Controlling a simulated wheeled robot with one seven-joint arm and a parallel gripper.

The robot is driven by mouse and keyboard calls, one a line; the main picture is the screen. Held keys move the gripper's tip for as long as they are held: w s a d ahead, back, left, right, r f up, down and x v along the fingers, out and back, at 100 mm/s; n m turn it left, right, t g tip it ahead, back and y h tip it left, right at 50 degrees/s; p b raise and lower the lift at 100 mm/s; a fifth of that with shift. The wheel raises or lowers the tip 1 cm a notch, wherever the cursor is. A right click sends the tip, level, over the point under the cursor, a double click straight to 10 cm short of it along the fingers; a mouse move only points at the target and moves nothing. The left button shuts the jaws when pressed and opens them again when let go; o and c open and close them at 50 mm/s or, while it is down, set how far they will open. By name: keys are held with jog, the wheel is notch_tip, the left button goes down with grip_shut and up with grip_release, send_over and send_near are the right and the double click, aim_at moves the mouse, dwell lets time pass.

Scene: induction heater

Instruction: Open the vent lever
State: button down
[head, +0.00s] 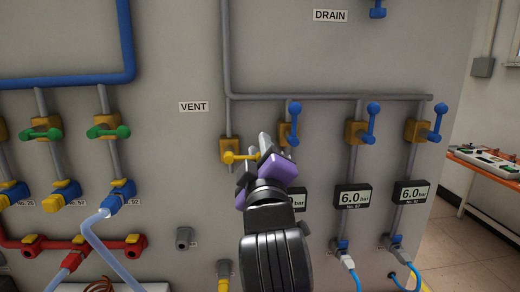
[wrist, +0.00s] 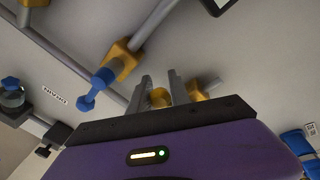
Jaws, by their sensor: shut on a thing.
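The vent lever (head: 236,157) is a yellow handle on a yellow valve body on a grey vertical pipe, below and right of the VENT label (head: 193,107). The lever lies about horizontal, across the pipe, its knob pointing right. My gripper (head: 254,160), with a purple body, is at the knob end in the head view, fingers on either side. In the wrist view my gripper (wrist: 160,88) has a yellow piece, the lever (wrist: 160,98), between its two grey fingers. It is shut on the lever; the fingers partly hide the grip.
A blue-handled valve (head: 290,124) stands close right of my gripper, with more blue-handled valves (head: 370,124) beyond. Green-handled valves (head: 108,132) and blue pipework are on the left. Pressure displays (head: 352,197) and hoses are lower right. The panel above the VENT label is bare.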

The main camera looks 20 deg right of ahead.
jog(key=shift+a+r, duration=0.1)
jog(key=shift+r, duration=0.05)
jog(key=shift+w+a+f+m+g+h+b, duration=0.35)
jog(key=shift+a+f+m+g+b, duration=0.45)
jog(key=shift+m+b, duration=2.25)
jog(key=shift+w+a+f+m+g+h+b, duration=0.2)
jog(key=shift+a+f+m+g+h+b, duration=0.6)
jog(key=shift+m+b, duration=2.2)
jog(key=shift+w+a+f+m+g+h+b, duration=0.1)
jog(key=shift+w+a+f+m+g+b, duration=0.25)
jog(key=shift+a+f+m+b, duration=2.4)
jog(key=d+r+m+p, duration=0.1)
jog(key=d, duration=0.1)
jog(key=d+r+m, duration=0.1)
jog(key=m, duration=0.1)
jog(key=shift+d+r+p, duration=0.15)
jog(key=shift+d+p, duration=0.2)
jog(key=shift+p, duration=0.05)
jog(key=c, duration=1.3)
grip_release()
jog(key=shift+s, duration=0.1)
jog(key=shift+c, duration=0.2)
jog(key=shift+o, duration=0.7)
